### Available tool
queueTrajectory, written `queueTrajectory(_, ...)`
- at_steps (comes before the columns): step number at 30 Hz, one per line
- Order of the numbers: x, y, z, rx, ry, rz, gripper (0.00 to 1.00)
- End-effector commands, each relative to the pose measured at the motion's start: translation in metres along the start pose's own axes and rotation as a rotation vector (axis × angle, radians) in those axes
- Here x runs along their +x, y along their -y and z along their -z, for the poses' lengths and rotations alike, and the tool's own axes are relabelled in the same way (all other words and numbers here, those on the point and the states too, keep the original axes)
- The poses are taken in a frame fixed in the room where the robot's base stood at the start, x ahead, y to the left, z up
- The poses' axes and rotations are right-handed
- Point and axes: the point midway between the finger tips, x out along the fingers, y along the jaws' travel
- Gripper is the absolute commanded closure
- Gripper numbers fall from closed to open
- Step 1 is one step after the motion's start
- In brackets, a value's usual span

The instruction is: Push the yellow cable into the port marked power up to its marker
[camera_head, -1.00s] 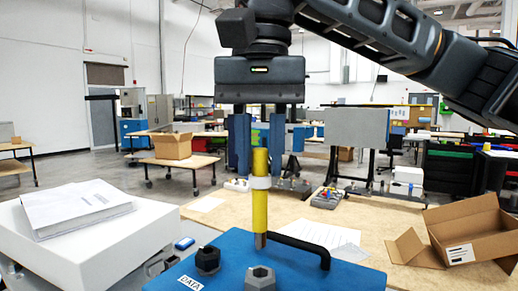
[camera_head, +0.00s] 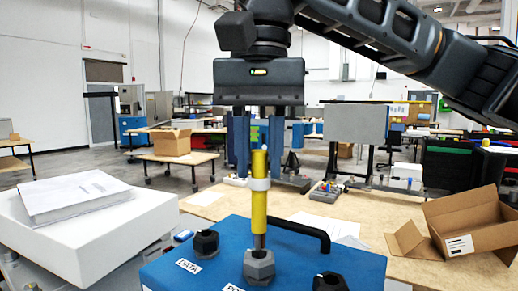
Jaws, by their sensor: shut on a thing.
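My gripper (camera_head: 258,150) hangs from above with its blue fingers shut on the upper end of the yellow cable (camera_head: 259,208). The cable is upright, with a white band (camera_head: 259,184) round it, which looks like the marker. Its narrow metallic tip points down at the top of the grey hexagonal port (camera_head: 259,266) on the blue box (camera_head: 210,268). I cannot tell whether the tip is just above the opening or slightly inside. The white band is well above the port. The label (camera_head: 235,288) in front of this port is cut off, showing only its first letters, "PO".
A black port (camera_head: 205,243) with a DATA label (camera_head: 188,266) is at left, and another black port (camera_head: 330,282) at right. A black handle (camera_head: 300,230) arches behind the cable. A white case (camera_head: 90,230) stands left; an open carton (camera_head: 468,238) lies right.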

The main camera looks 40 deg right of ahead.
Motion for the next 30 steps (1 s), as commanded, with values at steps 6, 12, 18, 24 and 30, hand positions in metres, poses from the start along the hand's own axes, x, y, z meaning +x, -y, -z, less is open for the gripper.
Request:
queueTrajectory(6, 0.002, 0.000, -0.001, 0.000, 0.001, 0.000, 0.99)
queueTrajectory(12, 0.002, 0.000, -0.001, 0.000, 0.000, 0.000, 0.99)
queueTrajectory(18, 0.005, 0.000, -0.001, 0.000, 0.001, 0.000, 0.99)
queueTrajectory(24, 0.012, 0.000, -0.001, 0.000, 0.001, 0.000, 0.99)
queueTrajectory(30, 0.018, 0.000, -0.001, 0.000, 0.001, 0.000, 0.99)
